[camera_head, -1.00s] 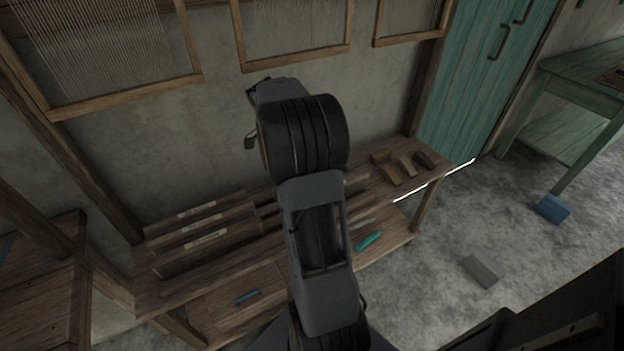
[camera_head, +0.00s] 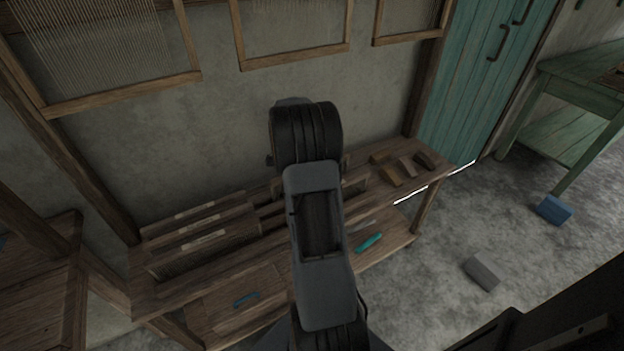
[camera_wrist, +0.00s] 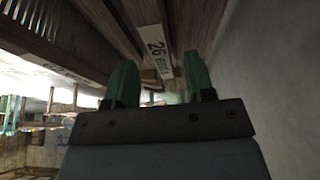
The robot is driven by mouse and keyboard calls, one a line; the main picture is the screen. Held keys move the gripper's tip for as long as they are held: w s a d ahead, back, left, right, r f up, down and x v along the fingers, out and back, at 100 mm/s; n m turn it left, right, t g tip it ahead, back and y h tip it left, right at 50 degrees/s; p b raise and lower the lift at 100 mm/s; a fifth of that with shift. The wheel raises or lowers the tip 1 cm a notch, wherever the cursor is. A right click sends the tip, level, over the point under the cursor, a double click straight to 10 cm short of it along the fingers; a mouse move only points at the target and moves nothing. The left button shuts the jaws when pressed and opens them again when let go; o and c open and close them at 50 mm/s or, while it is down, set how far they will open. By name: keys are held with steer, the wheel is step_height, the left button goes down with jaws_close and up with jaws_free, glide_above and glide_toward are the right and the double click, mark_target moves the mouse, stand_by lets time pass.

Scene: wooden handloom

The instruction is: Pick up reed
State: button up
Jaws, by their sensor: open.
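Several long wooden reeds with white labels lie side by side on the workbench in the head view; the front one (camera_head: 205,253) shows dark fine slats. In the wrist view a wooden bar with a white label reading "26 ends" (camera_wrist: 157,52) runs between and beyond the fingertips. Dark slats (camera_wrist: 40,40) show at its left. My gripper (camera_wrist: 160,82) has two green fingers, spread apart with nothing clearly between them. Whether they straddle the bar or only point at it, I cannot tell. In the head view my arm hides the gripper and the middle of the bench.
Wooden blocks (camera_head: 403,167) sit at the bench's right end. A teal tool (camera_head: 369,243) and a blue tool (camera_head: 246,299) lie on the lower shelf. The wall (camera_head: 180,140) is close behind. A blue block (camera_head: 553,209) and a grey block (camera_head: 481,274) lie on the floor.

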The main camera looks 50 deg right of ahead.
steer(key=x, duration=0.3)
steer(key=shift+w+d+f, duration=0.1)
steer(key=shift+d+f, duration=0.05)
steer(key=shift+f, duration=0.1)
steer(key=shift+c, duration=0.2)
steer(key=shift+r, duration=0.1)
jaws_close()
